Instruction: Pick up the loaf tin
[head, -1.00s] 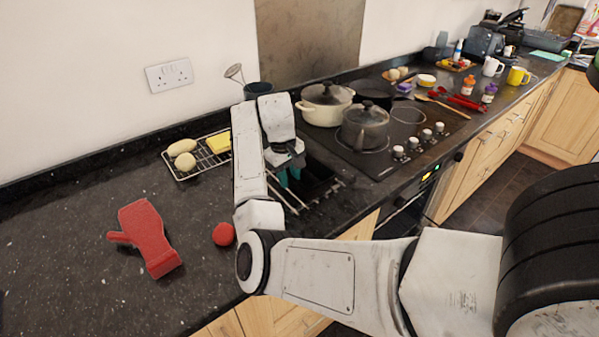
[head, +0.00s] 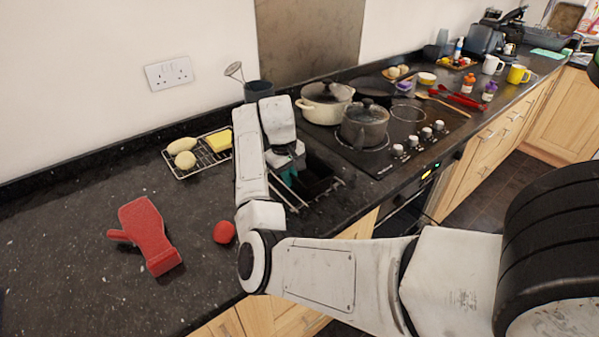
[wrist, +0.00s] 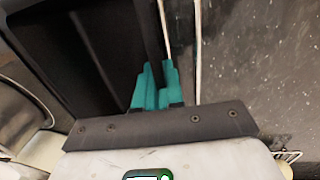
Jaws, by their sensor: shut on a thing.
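The loaf tin (head: 318,180) is a dark, deep rectangular tin beside the hob, partly hidden by my arm in the head view. It stands over a wire rack (head: 298,204), and I cannot tell whether it touches the rack. In the wrist view the dark tin (wrist: 75,50) fills the upper left. My gripper (wrist: 156,75) has teal fingers closed on the tin's near wall, one finger on each side of the rim. In the head view my gripper (head: 290,177) is mostly hidden behind its own wrist.
The hob with a saucepan (head: 365,123) and a cream pot (head: 324,103) is close on the right. A rack with yellow food (head: 219,140) is on the left. A red ball (head: 224,232) and a red oven glove (head: 147,235) lie on the front left worktop.

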